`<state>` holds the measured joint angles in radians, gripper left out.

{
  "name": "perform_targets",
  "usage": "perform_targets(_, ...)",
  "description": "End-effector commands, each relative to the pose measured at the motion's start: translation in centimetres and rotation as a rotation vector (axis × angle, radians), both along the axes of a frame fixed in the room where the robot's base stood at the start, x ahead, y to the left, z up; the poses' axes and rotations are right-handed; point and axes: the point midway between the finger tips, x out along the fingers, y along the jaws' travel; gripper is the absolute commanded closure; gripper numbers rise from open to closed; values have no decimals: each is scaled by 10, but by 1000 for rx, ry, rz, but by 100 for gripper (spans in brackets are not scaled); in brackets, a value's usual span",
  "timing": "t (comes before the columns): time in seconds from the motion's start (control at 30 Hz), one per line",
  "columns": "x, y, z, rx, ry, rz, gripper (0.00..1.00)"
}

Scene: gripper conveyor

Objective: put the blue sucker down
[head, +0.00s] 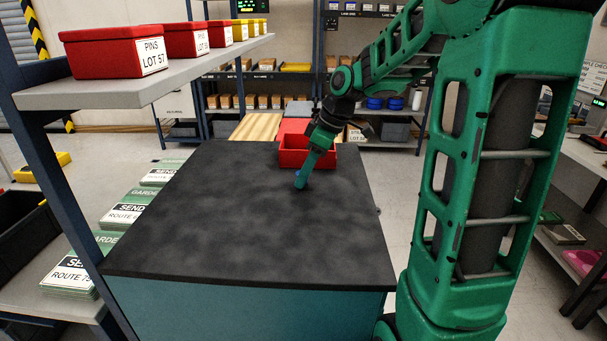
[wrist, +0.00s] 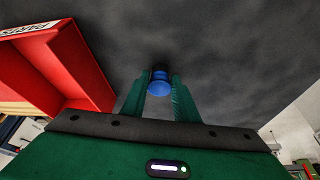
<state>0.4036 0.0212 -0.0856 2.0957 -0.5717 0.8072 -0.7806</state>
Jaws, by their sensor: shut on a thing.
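The blue sucker (wrist: 159,88) is a small blue rounded piece with a dark part beyond it. My gripper (wrist: 160,97) has its two green fingers on either side of the sucker and is shut on it. In the head view my gripper (head: 301,182) points down and slightly left over the dark table top (head: 220,220), with a bit of the blue sucker (head: 298,174) showing at its tip. I cannot tell whether the sucker touches the table top.
A red bin (head: 322,156) stands just behind my gripper at the table's far edge; it also shows at left in the wrist view (wrist: 80,62). The front and left of the table top are clear. A shelf with red boxes (head: 115,52) overhangs at left.

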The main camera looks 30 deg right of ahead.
Motion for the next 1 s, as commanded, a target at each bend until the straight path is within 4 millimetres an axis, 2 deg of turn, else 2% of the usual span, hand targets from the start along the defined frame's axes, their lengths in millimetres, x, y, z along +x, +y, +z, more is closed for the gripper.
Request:
perform_targets(0.17, 0, 0, -2, 0, 0, 1, 98)
perform_targets(0.2, 0, 0, -2, 0, 0, 1, 68)
perform_targets(0.27, 0, 0, -2, 0, 0, 1, 54)
perform_targets(0.67, 0, -1, 4, -1, -2, -1, 54)
perform_targets(0.83, -7, -8, 26, -2, -3, 0, 54)
perform_targets(1.0, -16, -17, 59, -3, -4, 1, 54)
